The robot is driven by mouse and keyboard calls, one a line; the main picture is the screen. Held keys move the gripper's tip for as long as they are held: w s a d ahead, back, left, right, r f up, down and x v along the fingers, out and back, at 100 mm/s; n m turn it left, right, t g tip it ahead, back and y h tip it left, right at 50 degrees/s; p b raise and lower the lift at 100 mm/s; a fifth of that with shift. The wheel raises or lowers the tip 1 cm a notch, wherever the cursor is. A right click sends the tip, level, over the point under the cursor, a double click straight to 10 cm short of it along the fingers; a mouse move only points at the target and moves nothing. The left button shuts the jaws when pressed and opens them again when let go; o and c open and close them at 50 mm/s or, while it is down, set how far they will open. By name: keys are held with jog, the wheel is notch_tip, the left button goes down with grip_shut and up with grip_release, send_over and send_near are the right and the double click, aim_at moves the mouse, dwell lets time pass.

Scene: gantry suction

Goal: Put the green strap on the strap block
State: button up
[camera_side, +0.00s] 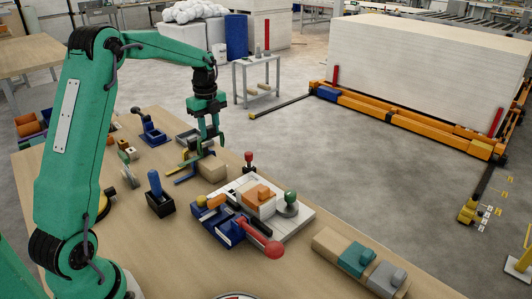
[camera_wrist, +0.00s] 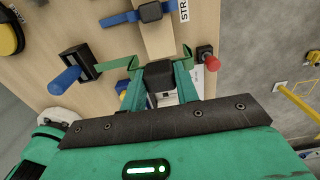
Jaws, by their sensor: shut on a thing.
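My gripper (camera_side: 208,143) is shut on the dark buckle (camera_wrist: 160,76) of the green strap. The green strap's two bent ends stick out on either side of the fingers in the wrist view, the left one (camera_wrist: 118,63) and the right one (camera_wrist: 187,57). The strap block (camera_side: 212,168) is a pale wooden block on the table; it also shows in the wrist view (camera_wrist: 158,42), beyond the held buckle. A blue strap (camera_wrist: 122,18) with a dark buckle lies across its far part. Whether the green strap touches the block, I cannot tell.
A black holder with a blue handle (camera_side: 155,182) stands left of the block, and a red-knobbed post (camera_side: 249,158) stands right. A white fixture plate (camera_side: 298,221) with blue and orange parts is nearer the front. Several small parts lie behind on the table.

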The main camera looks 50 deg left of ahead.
aim_at(210, 137)
jog(key=shift+f, duration=1.75)
jog(key=shift+f, duration=3.05)
dwell(0.9)
jog(key=o, duration=1.1)
jog(key=shift+r, duration=3.9)
jog(key=shift+r, duration=0.1)
